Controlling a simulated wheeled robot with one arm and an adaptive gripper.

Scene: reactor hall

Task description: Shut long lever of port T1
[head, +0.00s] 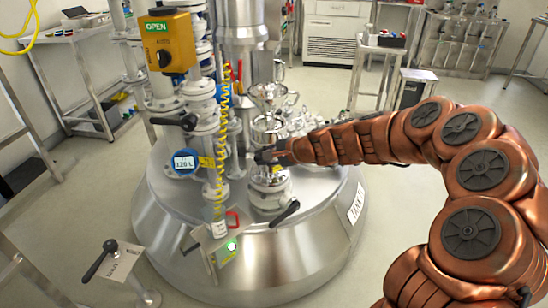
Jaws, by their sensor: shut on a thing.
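My gripper (268,157) reaches in from the right at the port's upper part. Its dark jaws are shut on what appears to be the port's long lever, which they and the fittings mostly hide. The lever's exact angle cannot be told.
The steel tank (310,262) carries a label at its right. Left of the port stand a pipe column with a yellow coiled hose (223,110), an orange OPEN box (167,42) and a round gauge (184,163). A lever post (125,262) stands front left. Floor at left is partly clear.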

